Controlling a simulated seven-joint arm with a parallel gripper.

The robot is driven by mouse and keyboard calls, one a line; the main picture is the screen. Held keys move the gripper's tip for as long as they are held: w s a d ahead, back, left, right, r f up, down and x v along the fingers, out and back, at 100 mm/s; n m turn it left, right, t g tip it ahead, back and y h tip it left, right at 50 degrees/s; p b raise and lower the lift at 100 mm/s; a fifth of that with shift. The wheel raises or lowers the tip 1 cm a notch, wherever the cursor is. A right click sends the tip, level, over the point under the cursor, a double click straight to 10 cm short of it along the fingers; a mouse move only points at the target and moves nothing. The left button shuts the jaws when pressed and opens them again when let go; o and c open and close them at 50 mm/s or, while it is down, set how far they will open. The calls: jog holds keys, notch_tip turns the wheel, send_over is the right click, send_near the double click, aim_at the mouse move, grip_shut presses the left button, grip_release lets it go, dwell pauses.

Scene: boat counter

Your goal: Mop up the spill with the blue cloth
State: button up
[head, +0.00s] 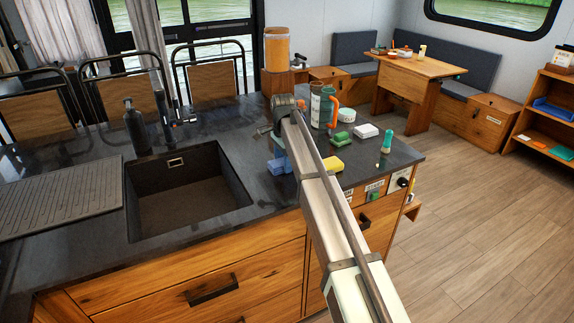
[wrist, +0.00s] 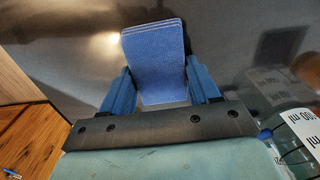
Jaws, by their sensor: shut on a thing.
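The blue cloth (wrist: 155,50) is a folded pad and stands between the two blue fingers of my gripper (wrist: 160,84) in the wrist view. The fingers press on its sides, and its far end sticks out past them. In the head view the cloth (head: 279,167) shows low at my gripper (head: 279,153), right of the sink, at or just above the dark counter (head: 235,133). I cannot tell whether it touches the counter. No spill can be made out clearly; a bright patch in the wrist view may be only a reflection.
The sink (head: 190,190) is left of my gripper, with a tap (head: 165,120) and a dark bottle (head: 135,128) behind. Right of it stand a marked bottle (head: 315,106), a green sponge (head: 342,139), a white block (head: 366,131) and a yellow sponge (head: 333,165). An orange canister (head: 276,48) stands behind.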

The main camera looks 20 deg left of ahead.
jog(key=shift+w+a, duration=0.4)
jog(key=shift+w, duration=0.05)
jog(key=shift+s+r, duration=0.1)
jog(key=shift+r, duration=3.9)
jog(key=shift+d, duration=0.1)
